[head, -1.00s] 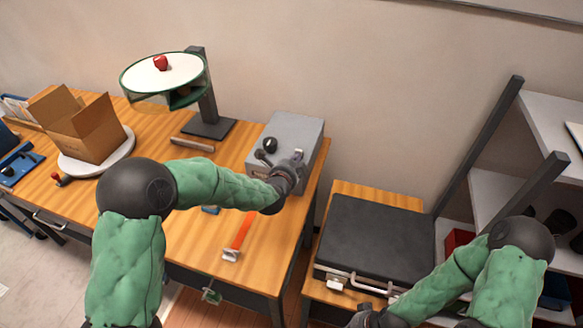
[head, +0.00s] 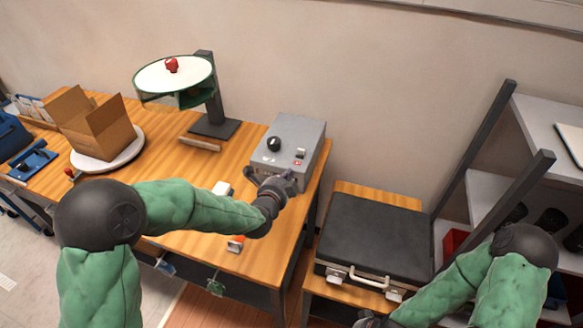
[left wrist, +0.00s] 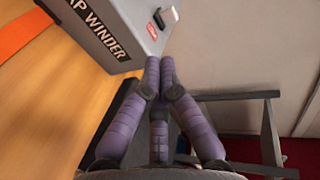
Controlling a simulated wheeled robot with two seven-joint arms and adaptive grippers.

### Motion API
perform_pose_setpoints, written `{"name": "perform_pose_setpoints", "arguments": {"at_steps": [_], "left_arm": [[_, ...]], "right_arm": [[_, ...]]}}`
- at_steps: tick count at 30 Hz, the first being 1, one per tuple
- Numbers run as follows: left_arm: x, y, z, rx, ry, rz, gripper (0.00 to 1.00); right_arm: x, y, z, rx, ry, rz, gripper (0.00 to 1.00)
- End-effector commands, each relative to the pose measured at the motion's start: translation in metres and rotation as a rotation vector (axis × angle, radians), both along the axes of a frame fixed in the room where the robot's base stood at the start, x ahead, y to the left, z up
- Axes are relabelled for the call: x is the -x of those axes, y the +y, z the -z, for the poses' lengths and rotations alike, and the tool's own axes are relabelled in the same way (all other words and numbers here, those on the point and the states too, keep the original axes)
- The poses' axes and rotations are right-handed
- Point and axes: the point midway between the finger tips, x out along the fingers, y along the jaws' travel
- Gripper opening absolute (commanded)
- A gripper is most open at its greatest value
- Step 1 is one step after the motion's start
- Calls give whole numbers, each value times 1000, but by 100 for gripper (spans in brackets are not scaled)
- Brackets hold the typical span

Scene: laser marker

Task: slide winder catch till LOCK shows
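The strap winder (head: 298,130) is a grey box at the right end of the wooden table, with a black knob (head: 274,144) on top. A small pale catch (head: 301,152) stands on its top with a red label beside it. The left wrist view shows the winder's lettered face (left wrist: 100,28), the catch (left wrist: 169,15) and the red label (left wrist: 152,32), whose writing is too small to read. My left gripper (left wrist: 160,62) is at the winder's front edge, apart from the catch; its purple fingertips meet with nothing between them. My right gripper (head: 372,321) is low, mostly cut off.
An orange strap (left wrist: 25,32) runs along the table, mostly behind my left arm in the head view. A black case (head: 375,240) lies on the lower bench at right. A cardboard box (head: 98,125) and a round-topped stand (head: 212,125) are at left.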

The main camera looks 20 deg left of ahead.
Motion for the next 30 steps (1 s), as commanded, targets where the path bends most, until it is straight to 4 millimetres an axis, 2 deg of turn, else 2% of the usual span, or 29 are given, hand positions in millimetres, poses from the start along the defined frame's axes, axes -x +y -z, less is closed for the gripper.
{"name": "perform_pose_setpoints", "arguments": {"at_steps": [3,9,26,30], "left_arm": [[16,1,-6,0,0,-1,0],[30,1,-9,0,1,0,0],[31,1,-9,0,1,0,0],[31,1,-20,0,1,0,0]], "right_arm": [[0,0,-5,0,0,0,0],[0,0,-8,0,0,0,0],[0,0,-8,0,0,0,0],[0,0,-18,0,0,0,0]]}}
